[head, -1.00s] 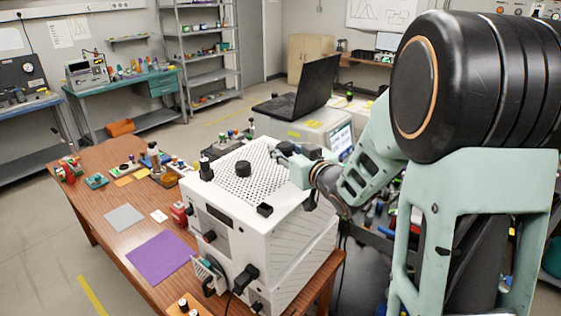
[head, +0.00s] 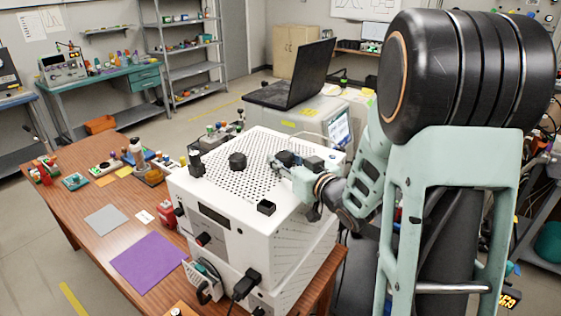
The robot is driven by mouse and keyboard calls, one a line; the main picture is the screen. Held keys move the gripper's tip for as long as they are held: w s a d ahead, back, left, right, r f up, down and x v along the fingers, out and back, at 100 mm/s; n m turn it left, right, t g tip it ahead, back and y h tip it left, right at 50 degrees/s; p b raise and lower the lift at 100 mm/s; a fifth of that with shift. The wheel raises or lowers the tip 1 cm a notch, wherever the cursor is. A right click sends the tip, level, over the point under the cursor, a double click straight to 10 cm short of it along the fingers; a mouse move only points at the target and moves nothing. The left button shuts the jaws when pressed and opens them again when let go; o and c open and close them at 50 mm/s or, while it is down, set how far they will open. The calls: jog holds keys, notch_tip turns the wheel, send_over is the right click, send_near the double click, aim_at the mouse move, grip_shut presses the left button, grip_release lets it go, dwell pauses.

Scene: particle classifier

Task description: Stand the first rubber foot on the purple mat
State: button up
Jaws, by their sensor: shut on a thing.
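The purple mat (head: 150,262) lies flat and bare on the near part of the wooden table. The white box-shaped instrument (head: 218,252) stands to its right, with a perforated top. Black pieces stand on that top: one at the left corner (head: 196,165), a round one (head: 237,162) and a squarish one near the front edge (head: 266,207). My gripper (head: 284,159) is at the far right part of the top, shut on a small dark piece, apparently a rubber foot. The fingers mostly hide it, and I cannot tell whether it touches the top.
Small parts crowd the table's far end. A black laptop (head: 292,75) stands on a grey cabinet behind the instrument.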

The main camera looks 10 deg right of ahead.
jog(key=shift+d+r, duration=0.1)
jog(key=shift+d, duration=0.05)
jog(key=shift+s, duration=0.1)
jog(key=o, duration=1.2)
jog(key=shift+c, duration=0.2)
